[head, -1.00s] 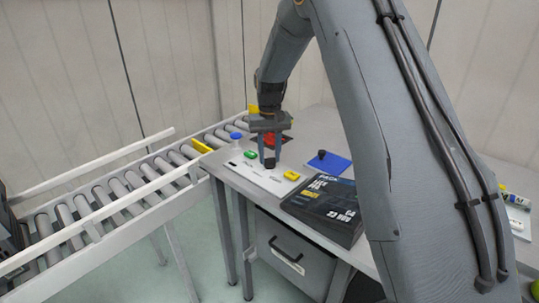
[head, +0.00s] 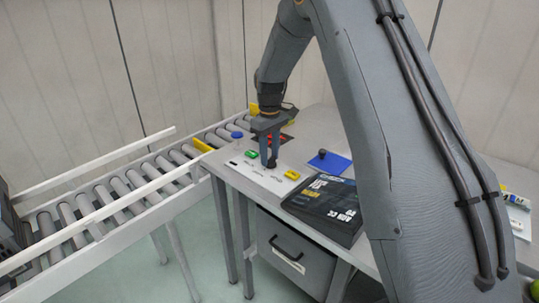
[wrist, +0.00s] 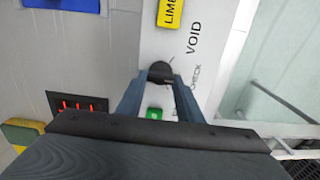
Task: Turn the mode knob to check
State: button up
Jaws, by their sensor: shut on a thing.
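The mode knob is a small black round knob on a white panel (head: 262,181) on the table's left part. In the wrist view the knob (wrist: 160,71) sits between the fingertips of my gripper (wrist: 160,79), which is shut on it. In the head view my gripper (head: 269,160) points down onto the panel and mostly hides the knob. The word VOID (wrist: 193,37) is printed on the panel, with CHECK (wrist: 199,76) beside the knob, partly covered by a finger. A further label is mostly hidden. I cannot make out the knob's pointer.
On the panel are a green block (head: 251,154) and a yellow block (head: 292,175). A red-lit display (wrist: 77,105) lies beside it. A black box (head: 322,208) and a blue pad with a black knob (head: 330,162) are to the right. A roller conveyor (head: 120,190) runs left.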

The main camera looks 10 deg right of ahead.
dwell(0.4)
jog(key=o, duration=1.1)
jog(key=shift+r+b, duration=0.9)
jog(key=shift+r, duration=3.05)
